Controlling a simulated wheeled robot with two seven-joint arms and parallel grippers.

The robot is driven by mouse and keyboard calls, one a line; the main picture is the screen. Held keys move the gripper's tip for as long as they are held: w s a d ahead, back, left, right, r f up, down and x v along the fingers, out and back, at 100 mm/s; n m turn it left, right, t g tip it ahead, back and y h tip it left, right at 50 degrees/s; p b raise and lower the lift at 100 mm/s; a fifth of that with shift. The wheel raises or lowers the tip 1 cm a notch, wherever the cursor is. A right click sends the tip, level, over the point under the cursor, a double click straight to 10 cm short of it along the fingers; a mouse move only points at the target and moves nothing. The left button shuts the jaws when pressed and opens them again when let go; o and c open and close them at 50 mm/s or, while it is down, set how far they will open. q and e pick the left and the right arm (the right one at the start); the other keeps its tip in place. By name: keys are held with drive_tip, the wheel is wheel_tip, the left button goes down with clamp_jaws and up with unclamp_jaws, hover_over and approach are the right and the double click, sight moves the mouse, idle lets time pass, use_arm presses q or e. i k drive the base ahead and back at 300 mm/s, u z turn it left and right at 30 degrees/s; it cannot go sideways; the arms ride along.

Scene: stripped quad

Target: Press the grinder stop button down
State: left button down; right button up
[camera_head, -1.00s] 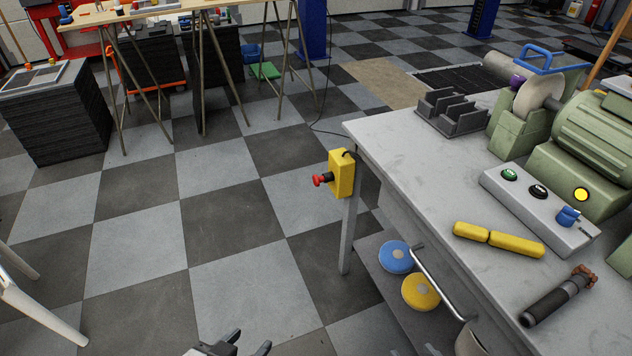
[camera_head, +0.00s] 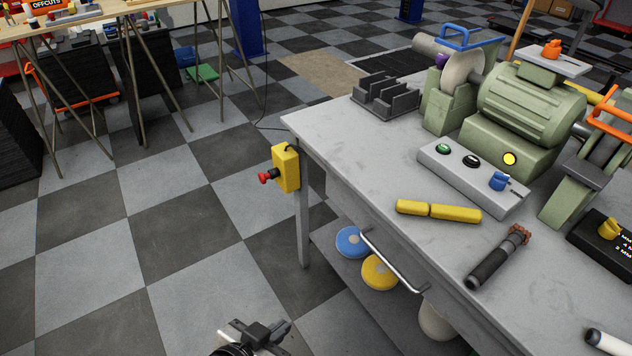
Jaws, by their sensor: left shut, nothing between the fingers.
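A green bench grinder (camera_head: 510,115) stands on the grey bench (camera_head: 360,145). A yellow box (camera_head: 286,167) with a red mushroom button (camera_head: 268,176) is fixed at the bench's near left corner, the button facing left. I cannot read any button labels. My left gripper (camera_head: 268,333) is shut and empty at the bottom edge, below and apart from the yellow box. My right gripper is out of view.
A yellow two-part bar (camera_head: 438,211) and a dark-handled tool (camera_head: 498,258) lie on the bench. A metal rail (camera_head: 393,262) runs along its front, above blue and yellow discs (camera_head: 352,242) on a shelf. The checkered floor left of the bench is clear.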

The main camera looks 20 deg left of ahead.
sight(263, 176)
drive_tip(key=z, duration=0.3)
drive_tip(key=k, duration=1.4)
drive_tip(key=u, duration=0.3)
drive_tip(key=i, duration=2)
